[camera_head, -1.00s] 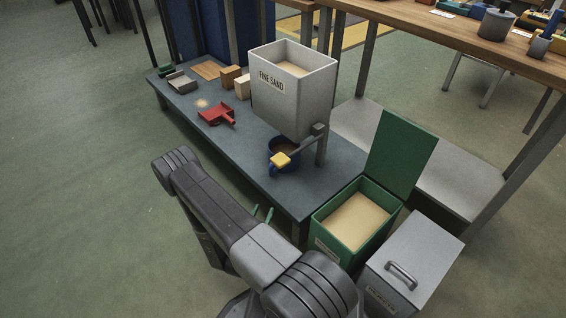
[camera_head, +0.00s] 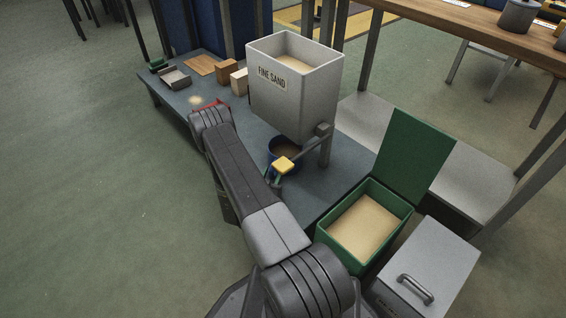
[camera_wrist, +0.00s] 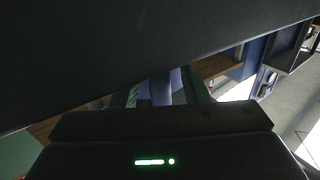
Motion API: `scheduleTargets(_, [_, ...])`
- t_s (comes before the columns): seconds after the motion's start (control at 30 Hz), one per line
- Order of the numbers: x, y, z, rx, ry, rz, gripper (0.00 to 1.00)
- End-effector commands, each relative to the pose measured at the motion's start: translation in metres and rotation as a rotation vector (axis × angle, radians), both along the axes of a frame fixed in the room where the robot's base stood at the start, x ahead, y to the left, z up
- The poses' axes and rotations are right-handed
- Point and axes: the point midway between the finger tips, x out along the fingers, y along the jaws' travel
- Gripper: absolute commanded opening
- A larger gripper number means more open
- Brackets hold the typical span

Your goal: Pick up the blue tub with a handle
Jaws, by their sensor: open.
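The blue tub (camera_head: 271,154) stands upright on the blue-grey bench under the spout of the fine sand hopper (camera_head: 292,88). Brown contents show inside it. The yellow-ended lever of the hopper hangs in front of the tub and covers part of its near side. My gripper (camera_head: 272,174) is low at the tub's near side, partly hidden by my arm and the lever. In the wrist view my gripper (camera_wrist: 163,90) has its green fingers apart, with a blue upright part, seemingly the tub's handle, between them. Whether they touch it cannot be told.
A green bin of sand (camera_head: 364,224) with its lid raised and a grey lidded bin (camera_head: 428,270) stand at the bench's right end. Wooden blocks (camera_head: 227,69) and a grey tray (camera_head: 174,78) lie at the far left. My arm mostly hides the red scoop (camera_head: 212,104).

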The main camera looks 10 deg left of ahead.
Motion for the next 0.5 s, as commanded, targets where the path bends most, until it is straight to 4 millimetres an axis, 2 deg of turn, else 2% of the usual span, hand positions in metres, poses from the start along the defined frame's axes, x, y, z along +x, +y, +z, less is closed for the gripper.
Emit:
scheduleTargets(0.17, [0.0003,0.0002,0.0003,0.000,0.000,0.001,0.41])
scheduleTargets(0.4, [0.0000,0.0001,0.0002,0.000,0.000,0.000,0.00])
scheduleTargets(0.5, [0.0001,0.0002,0.0005,0.000,-0.001,0.000,0.00])
